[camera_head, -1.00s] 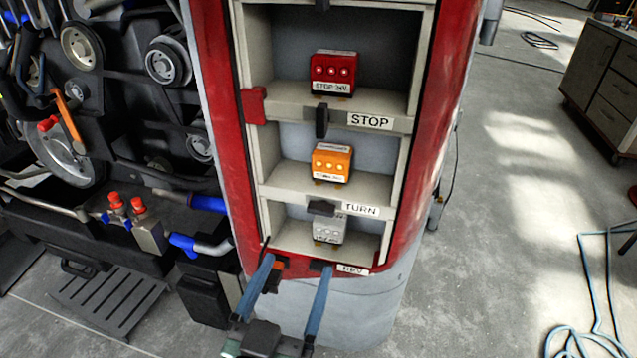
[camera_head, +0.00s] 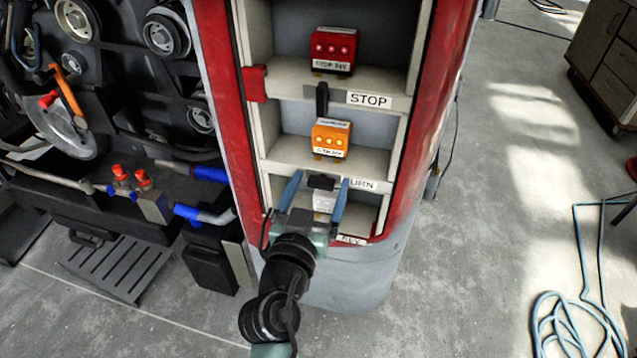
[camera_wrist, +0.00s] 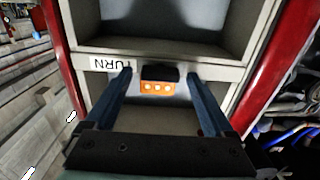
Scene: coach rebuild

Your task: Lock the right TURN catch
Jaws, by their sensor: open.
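The TURN catch (camera_head: 321,183) is a small black bar lying horizontally on the shelf edge, left of the partly covered TURN label (camera_head: 363,185). My gripper (camera_head: 319,184) is open, with its blue fingers either side of the catch. In the wrist view, where the label is upside down, the catch (camera_wrist: 160,73) sits between the fingertips (camera_wrist: 159,75) with gaps on both sides. I cannot tell whether the tips reach its depth. The orange module (camera_head: 331,139) stands in the compartment above the catch and also shows in the wrist view (camera_wrist: 158,88).
The STOP catch (camera_head: 322,98) stands vertical on the shelf edge above, below the red module (camera_head: 333,50). Red side posts (camera_head: 440,130) frame the cabinet. Engine parts (camera_head: 100,130) crowd the left.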

